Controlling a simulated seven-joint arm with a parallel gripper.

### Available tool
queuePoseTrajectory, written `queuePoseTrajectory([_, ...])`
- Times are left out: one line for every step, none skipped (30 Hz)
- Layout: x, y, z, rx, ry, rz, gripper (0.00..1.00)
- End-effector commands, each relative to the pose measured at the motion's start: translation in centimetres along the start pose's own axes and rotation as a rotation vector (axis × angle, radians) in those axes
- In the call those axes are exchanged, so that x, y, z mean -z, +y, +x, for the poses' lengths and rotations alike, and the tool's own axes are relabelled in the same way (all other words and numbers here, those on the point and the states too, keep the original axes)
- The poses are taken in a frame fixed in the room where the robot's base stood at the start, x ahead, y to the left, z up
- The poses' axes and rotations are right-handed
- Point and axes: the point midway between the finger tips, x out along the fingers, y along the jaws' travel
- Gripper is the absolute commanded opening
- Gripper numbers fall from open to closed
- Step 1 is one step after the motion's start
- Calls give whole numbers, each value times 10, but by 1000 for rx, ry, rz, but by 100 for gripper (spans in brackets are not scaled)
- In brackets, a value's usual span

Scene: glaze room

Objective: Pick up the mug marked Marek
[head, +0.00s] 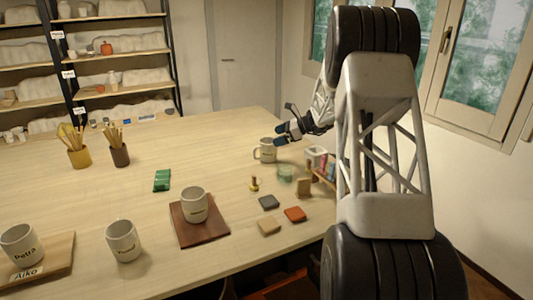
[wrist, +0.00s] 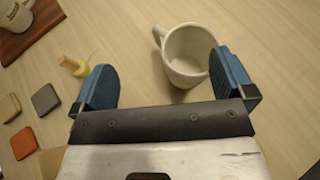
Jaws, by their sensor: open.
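I cannot read the name Marek on any mug. A pale mug (head: 267,150) stands on the table below my gripper (head: 282,133), its marking too small to read. In the wrist view this mug (wrist: 187,60) lies between my open fingers, nearer the right one, empty, its handle at upper left. My gripper is empty. Another mug (head: 194,204) stands on a red-brown board (head: 185,228), its marking unclear. A mug (head: 123,241) with an unclear short name stands on bare table. A mug marked Petra (head: 21,246) stands on a board labelled Aiko (head: 62,258).
Near my gripper are a small yellow-based tool (head: 254,184), a green glass (head: 286,173), a rack of small bottles (head: 323,165) and coloured tiles (head: 269,202). A green packet (head: 162,180) and two tool pots (head: 79,156) stand farther left. The table's middle is clear.

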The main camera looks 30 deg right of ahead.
Motion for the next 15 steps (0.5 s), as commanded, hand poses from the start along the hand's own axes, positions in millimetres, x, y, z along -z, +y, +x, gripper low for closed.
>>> queuePoseTrajectory([10, -10, -2, 11, -14, 24, 100])
queuePoseTrajectory([14, -14, -4, 17, -23, 36, 100])
queuePoseTrajectory([18, -20, -5, 24, -32, 50, 100])
queuePoseTrajectory([21, -23, -6, 28, -39, 59, 100])
queuePoseTrajectory([24, -26, -7, 32, -44, 67, 100])
queuePoseTrajectory([26, -29, -8, 36, -51, 76, 100])
queuePoseTrajectory([28, -31, -9, 39, -54, 81, 100])
queuePoseTrajectory([29, -32, -10, 41, -57, 85, 100])
queuePoseTrajectory([30, -33, -10, 42, -60, 88, 100])
queuePoseTrajectory([30, -34, -10, 43, -61, 90, 100])
queuePoseTrajectory([31, -34, -10, 43, -61, 91, 100])
queuePoseTrajectory([31, -34, -10, 43, -62, 91, 100])
queuePoseTrajectory([31, -34, -10, 43, -62, 92, 100])
queuePoseTrajectory([31, -34, -10, 43, -61, 91, 100])
queuePoseTrajectory([31, -34, -10, 43, -61, 91, 100])
